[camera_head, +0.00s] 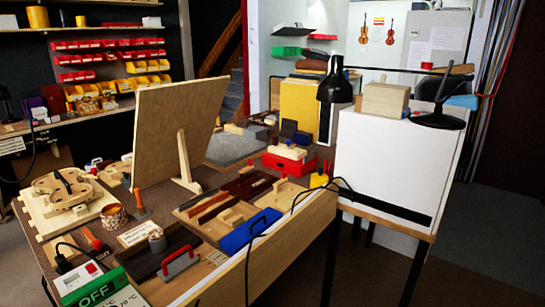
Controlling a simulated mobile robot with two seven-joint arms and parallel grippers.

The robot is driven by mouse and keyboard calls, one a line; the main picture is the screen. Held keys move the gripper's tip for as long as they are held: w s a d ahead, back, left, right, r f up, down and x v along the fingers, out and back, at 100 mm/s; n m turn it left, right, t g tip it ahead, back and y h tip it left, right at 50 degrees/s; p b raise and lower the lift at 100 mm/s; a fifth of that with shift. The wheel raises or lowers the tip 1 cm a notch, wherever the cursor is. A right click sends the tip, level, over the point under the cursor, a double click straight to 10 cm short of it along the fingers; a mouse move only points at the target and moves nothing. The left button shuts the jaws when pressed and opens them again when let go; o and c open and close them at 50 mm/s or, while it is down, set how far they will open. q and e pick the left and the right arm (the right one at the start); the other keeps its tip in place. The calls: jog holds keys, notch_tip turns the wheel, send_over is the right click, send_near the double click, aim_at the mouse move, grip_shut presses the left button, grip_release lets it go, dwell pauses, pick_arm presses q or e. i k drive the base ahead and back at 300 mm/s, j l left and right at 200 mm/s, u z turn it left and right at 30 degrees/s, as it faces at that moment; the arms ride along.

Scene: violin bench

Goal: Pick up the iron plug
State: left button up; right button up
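A small black plug-like piece (63,262) with a black cord stands at the bottom left, at the back edge of a green and white box (92,285) marked OFF. It looks like the iron plug, but I cannot tell whether it is seated in a socket. A grey metal cylinder (157,241), perhaps the iron, stands close by on a dark block. Neither of my grippers is in view.
A large upright board (175,128) stands mid-bench. A violin body form (66,193), a red-handled tool (179,262) and a blue case (250,231) crowd the bench. A black cable (262,225) hangs over the front edge. A black lamp (335,85) stands behind.

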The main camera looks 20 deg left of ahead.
aim_at(64, 267)
jog(key=k+j, duration=0.1)
jog(key=j, duration=0.2)
jog(key=k+j, duration=0.1)
jog(key=j, duration=0.2)
jog(key=k+j+u, duration=0.1)
jog(key=j, duration=0.2)
jog(key=i+j, duration=0.1)
jog(key=j, duration=0.3)
jog(key=i+j, duration=0.1)
jog(key=j, duration=0.3)
jog(key=i+u, duration=0.1)
jog(key=i, duration=0.3)
